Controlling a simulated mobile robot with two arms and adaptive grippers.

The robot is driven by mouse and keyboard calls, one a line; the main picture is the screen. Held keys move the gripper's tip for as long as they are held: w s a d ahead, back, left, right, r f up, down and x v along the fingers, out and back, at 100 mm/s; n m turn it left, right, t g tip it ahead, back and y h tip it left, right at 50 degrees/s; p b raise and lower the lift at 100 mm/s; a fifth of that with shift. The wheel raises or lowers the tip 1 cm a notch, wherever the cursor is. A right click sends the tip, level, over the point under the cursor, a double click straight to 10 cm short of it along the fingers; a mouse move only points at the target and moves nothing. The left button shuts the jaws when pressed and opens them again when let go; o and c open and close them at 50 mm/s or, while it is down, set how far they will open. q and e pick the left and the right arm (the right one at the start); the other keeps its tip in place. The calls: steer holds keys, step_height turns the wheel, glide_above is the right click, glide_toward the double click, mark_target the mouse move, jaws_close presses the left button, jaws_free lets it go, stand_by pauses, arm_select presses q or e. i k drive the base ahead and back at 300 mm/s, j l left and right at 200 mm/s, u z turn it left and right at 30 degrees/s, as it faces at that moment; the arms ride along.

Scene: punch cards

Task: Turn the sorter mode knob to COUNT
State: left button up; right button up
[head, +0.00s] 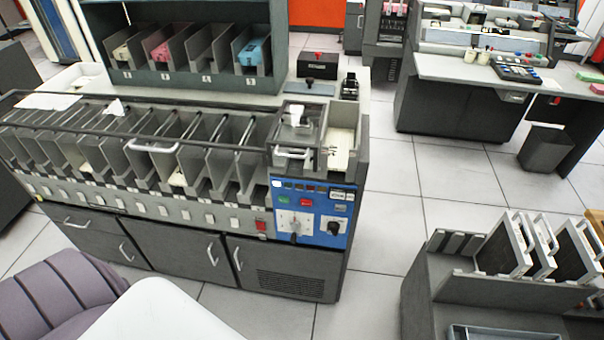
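The card sorter (150,210) is a long grey machine with a row of open pockets. Its blue control panel (314,190) is at the right end of the front face. Two knobs show low on the panel: a grey one on a white plate (295,226) on the left and a black round one (334,228) on the right. The lettering is too small to read, so I cannot tell which is the mode knob or where either points. Neither of my grippers is in view.
A purple-grey padded seat (60,300) stands in front of the sorter's left part. A grey rack with upright panels (510,250) stands at the lower right. Tiled floor (385,215) is clear between them. A desk (480,68) and a dark bin (545,148) are farther back.

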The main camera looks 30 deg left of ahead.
mark_target(333, 226)
steer(key=u, duration=0.9)
